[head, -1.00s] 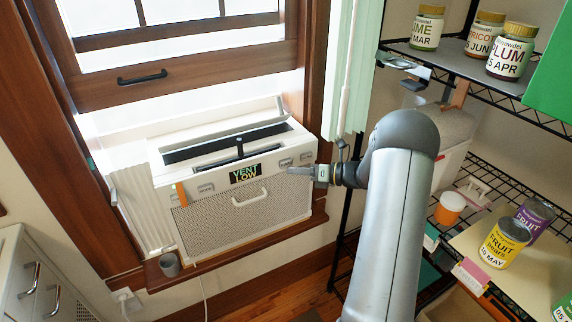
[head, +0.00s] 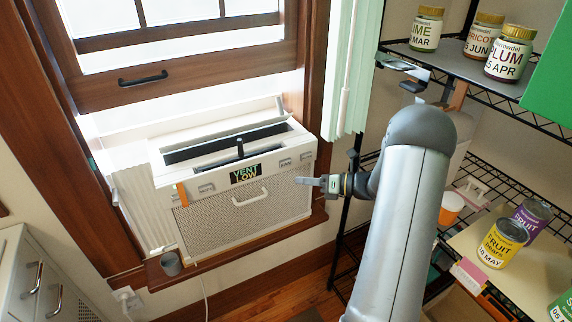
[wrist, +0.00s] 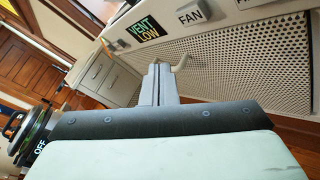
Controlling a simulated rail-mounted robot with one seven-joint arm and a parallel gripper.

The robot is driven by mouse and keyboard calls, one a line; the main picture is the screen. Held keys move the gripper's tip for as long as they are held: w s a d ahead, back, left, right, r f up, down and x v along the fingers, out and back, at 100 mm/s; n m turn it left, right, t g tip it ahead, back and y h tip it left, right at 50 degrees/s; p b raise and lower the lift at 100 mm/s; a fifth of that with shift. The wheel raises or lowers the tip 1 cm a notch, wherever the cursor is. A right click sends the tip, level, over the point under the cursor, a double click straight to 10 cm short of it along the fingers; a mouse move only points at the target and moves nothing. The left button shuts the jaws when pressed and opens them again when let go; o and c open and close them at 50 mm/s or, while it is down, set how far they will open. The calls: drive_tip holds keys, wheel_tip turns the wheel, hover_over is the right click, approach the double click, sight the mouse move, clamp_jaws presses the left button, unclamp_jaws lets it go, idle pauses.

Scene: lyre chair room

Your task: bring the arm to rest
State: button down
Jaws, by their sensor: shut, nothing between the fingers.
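My gripper (head: 309,181) is shut and empty. In the head view it points left, in front of the right end of the white window air conditioner (head: 300,207). A gap seems to separate them, though the depth is hard to judge. In the wrist view the shut fingers (wrist: 158,84) point up toward the unit's front grille (wrist: 245,65) and its pale handle (wrist: 181,62). The unit's display (head: 245,174) reads VENT LOW. My arm rises from the bottom of the head view, bent at the elbow.
A wire shelf (head: 455,75) with labelled jars (head: 426,29) stands right of my arm. Its lower level holds cans (head: 502,243) and an orange-and-white tub (head: 450,207). A grey cup (head: 171,264) stands on the sill. The floor below is open.

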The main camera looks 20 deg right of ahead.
idle(0.4)
drive_tip(key=s+a+r+n+g+h, duration=0.2)
drive_tip(key=s+a+n+g, duration=0.35)
drive_tip(key=a+n, duration=0.3)
drive_tip(key=s+a+r+n+g+h, duration=0.15)
drive_tip(key=s+a+n+g, duration=0.25)
drive_tip(key=s+a+n, duration=0.4)
drive_tip(key=s+a+r+n+h, duration=0.1)
drive_tip(key=s+n+h, duration=0.8)
drive_tip(key=s+n, duration=0.6)
drive_tip(key=shift+a+r+n, duration=0.25)
drive_tip(key=shift+a+n, duration=0.1)
drive_tip(key=shift+n, duration=0.7)
drive_tip(key=shift+g, duration=0.25)
